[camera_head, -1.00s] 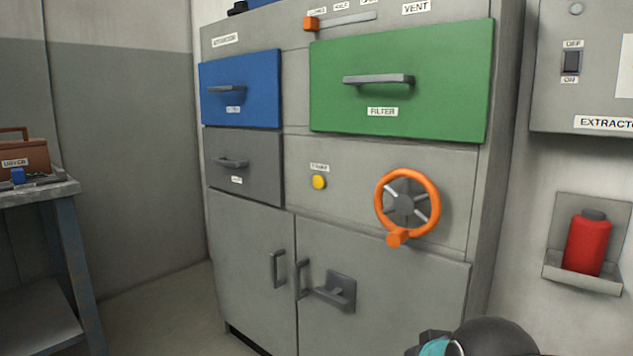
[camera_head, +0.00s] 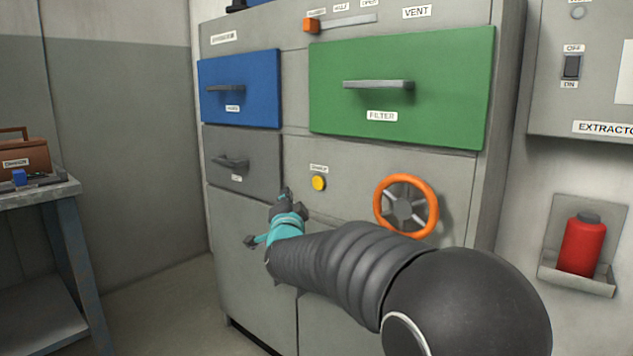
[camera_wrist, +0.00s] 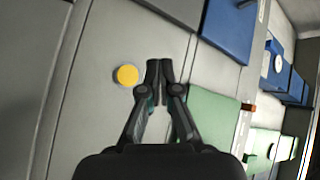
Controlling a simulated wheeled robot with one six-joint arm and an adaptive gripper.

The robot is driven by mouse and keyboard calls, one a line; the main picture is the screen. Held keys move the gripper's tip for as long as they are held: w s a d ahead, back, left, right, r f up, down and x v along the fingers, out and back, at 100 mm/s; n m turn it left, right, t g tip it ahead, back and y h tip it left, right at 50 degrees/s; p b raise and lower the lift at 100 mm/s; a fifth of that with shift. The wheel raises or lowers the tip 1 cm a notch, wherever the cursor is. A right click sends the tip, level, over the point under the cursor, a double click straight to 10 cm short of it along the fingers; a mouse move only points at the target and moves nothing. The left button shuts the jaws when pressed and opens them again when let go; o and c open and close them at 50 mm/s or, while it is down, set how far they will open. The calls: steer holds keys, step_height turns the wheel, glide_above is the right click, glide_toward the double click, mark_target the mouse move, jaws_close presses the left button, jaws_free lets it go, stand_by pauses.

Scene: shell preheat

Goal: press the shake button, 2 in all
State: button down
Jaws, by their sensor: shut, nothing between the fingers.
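The yellow round shake button (camera_head: 319,183) sits on the grey cabinet front, under a small label that is hard to read. It also shows in the wrist view (camera_wrist: 127,75), just left of the fingertips. My gripper (camera_head: 285,193) is shut and empty, in front of the cabinet, to the left of and slightly below the button in the head view. In the wrist view my gripper (camera_wrist: 160,66) has its fingertips together and apart from the button in the picture. I cannot tell how far the tips are from the panel.
A blue drawer (camera_head: 240,88), a grey drawer (camera_head: 243,160) and a green filter drawer (camera_head: 402,88) surround the panel. An orange handwheel (camera_head: 432,190) is right of the button. A red bottle (camera_head: 583,245) stands on a wall shelf at right. A workbench (camera_head: 40,195) is at left.

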mark_target(318, 183)
steer(key=shift+w+a, duration=0.2)
stand_by(0.3)
steer(key=shift+w+d+p, duration=0.15)
steer(key=shift+w+d, duration=0.75)
steer(key=shift+w, duration=0.25)
steer(key=shift+w+d+p, duration=0.1)
steer(key=shift+w+d, duration=0.8)
steer(key=shift+w, duration=0.25)
steer(key=shift+w+d+p, duration=0.15)
steer(key=shift+w+d, duration=0.75)
steer(key=shift+w, duration=0.25)
steer(key=shift+w+d, duration=0.1)
steer(key=shift+d, duration=0.05)
steer(key=shift+w+b, duration=0.1)
steer(key=shift+b, duration=0.3)
steer(key=shift+w+d, duration=0.1)
steer(key=shift+d, duration=0.05)
